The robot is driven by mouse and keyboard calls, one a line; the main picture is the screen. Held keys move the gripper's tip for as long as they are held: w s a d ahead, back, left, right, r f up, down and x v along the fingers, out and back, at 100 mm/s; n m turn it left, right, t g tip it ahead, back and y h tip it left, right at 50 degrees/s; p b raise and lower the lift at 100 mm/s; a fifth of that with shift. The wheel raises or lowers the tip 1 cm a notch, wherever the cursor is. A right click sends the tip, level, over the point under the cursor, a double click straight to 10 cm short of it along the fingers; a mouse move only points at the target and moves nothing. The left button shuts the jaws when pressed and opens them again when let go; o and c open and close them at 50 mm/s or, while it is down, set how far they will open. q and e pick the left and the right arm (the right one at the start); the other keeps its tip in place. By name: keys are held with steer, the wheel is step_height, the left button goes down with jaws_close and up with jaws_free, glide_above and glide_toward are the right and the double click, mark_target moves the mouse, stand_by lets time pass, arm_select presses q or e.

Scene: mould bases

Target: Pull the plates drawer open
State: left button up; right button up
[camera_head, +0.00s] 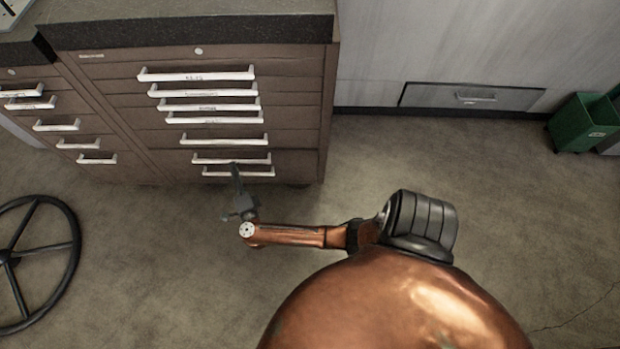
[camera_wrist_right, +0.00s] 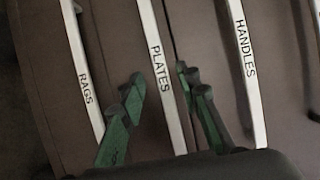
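The plates drawer has a long white bar handle (camera_wrist_right: 163,75) marked PLATES, seen in the right wrist view. In the head view it appears to be the second-lowest handle (camera_head: 208,161) of the brown cabinet, though its label cannot be read there. The drawer looks shut, flush with the cabinet front. My right gripper (camera_head: 235,168) is at the lower handles. In the wrist view, the green-padded fingers of the right gripper (camera_wrist_right: 162,100) are apart, one on each side of the PLATES bar, with visible gaps. My left gripper is not in view.
The HANDLES bar (camera_wrist_right: 243,65) and the RAGS bar (camera_wrist_right: 84,75) flank the PLATES bar closely. A black handwheel (camera_head: 40,262) is at the left, and a green bin (camera_head: 580,122) at the far right. The floor before the cabinet is otherwise clear.

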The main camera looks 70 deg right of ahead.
steer(key=s+a+r+n+t+y+p, duration=0.2)
steer(key=s+a+n+t+y+p, duration=0.1)
steer(key=s+n+p, duration=0.25)
arm_select(q)
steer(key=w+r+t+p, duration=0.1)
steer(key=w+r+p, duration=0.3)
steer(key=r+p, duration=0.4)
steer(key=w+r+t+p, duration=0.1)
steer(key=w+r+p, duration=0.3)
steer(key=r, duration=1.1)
steer(key=p, duration=0.3)
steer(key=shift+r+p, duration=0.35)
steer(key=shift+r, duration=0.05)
arm_select(e)
steer(key=s+a+f+n+g+y, duration=0.1)
steer(key=s+f+n+g+y, duration=0.1)
steer(key=s+f+n, duration=0.3)
steer(key=s+a+f+n+g+y, duration=0.2)
steer(key=s+f+n+y, duration=0.2)
steer(key=s, duration=0.9)
steer(key=s+a+f+n+g+y, duration=0.2)
steer(key=s+f+n+y, duration=0.2)
steer(key=s+f+n, duration=0.2)
steer(key=s+n, duration=0.2)
steer(key=s, duration=0.1)
steer(key=shift+a+f+n+g, duration=0.15)
steer(key=shift+n+g, duration=0.15)
steer(key=shift+n, duration=0.05)
steer(key=shift+s, duration=0.1)
